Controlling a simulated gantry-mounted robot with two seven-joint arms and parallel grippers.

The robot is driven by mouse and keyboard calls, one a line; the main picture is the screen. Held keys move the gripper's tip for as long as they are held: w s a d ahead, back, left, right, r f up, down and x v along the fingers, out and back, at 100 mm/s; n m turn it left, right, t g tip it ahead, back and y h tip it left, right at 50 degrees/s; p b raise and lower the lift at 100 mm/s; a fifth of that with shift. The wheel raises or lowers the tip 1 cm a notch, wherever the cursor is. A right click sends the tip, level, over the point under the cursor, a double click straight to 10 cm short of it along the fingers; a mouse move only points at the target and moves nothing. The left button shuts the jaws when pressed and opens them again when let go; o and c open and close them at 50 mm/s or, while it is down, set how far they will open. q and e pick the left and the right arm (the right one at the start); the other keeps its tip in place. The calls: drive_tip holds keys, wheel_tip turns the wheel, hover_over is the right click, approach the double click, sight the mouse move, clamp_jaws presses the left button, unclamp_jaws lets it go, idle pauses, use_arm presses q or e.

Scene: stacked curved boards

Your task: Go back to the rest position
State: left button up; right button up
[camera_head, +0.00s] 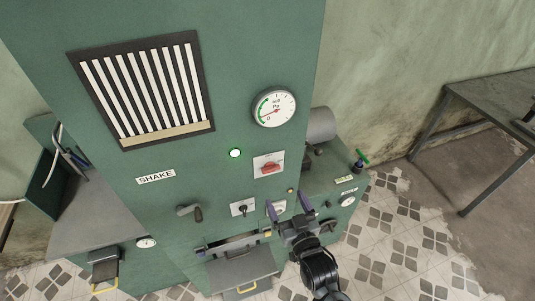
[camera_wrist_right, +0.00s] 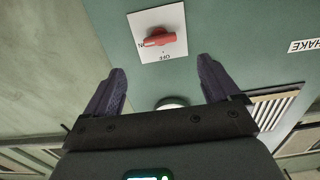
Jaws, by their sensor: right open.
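My right gripper (camera_head: 290,210) is in front of the lower right of a green machine cabinet (camera_head: 225,60). Its two purple fingers are apart with nothing between them. In the right wrist view the open fingers (camera_wrist_right: 163,85) point toward the green panel, and a red rotary switch (camera_wrist_right: 159,39) on a white plate lies beyond them. The same red switch (camera_head: 270,168) shows in the head view above the gripper, apart from it. My left gripper is not in view.
A round pressure gauge (camera_head: 274,107), a lit button (camera_head: 235,153) and a SHAKE label (camera_head: 156,177) are on the panel. A drawer-like tray (camera_head: 243,270) juts out at the lower front, left of my right arm. A grey table (camera_head: 490,95) stands at the right, with open tiled floor (camera_head: 400,235) before it.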

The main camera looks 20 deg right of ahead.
drive_tip(key=s+d+f+n+g, duration=0.1)
drive_tip(key=s+f+g, duration=0.35)
drive_tip(key=s, duration=0.35)
drive_tip(key=s+d+f+g, duration=0.1)
drive_tip(key=s+f+g, duration=0.35)
drive_tip(key=s, duration=0.35)
drive_tip(key=s+d+f+n+g, duration=0.1)
drive_tip(key=s+f+g, duration=0.3)
drive_tip(key=s, duration=0.5)
wheel_tip(320, 180, up, 13)
drive_tip(key=g+p, duration=0.1)
drive_tip(key=p, duration=1.1)
drive_tip(key=shift+s+d, duration=0.2)
drive_tip(key=shift+s, duration=0.15)
drive_tip(key=shift+f, duration=0.15)
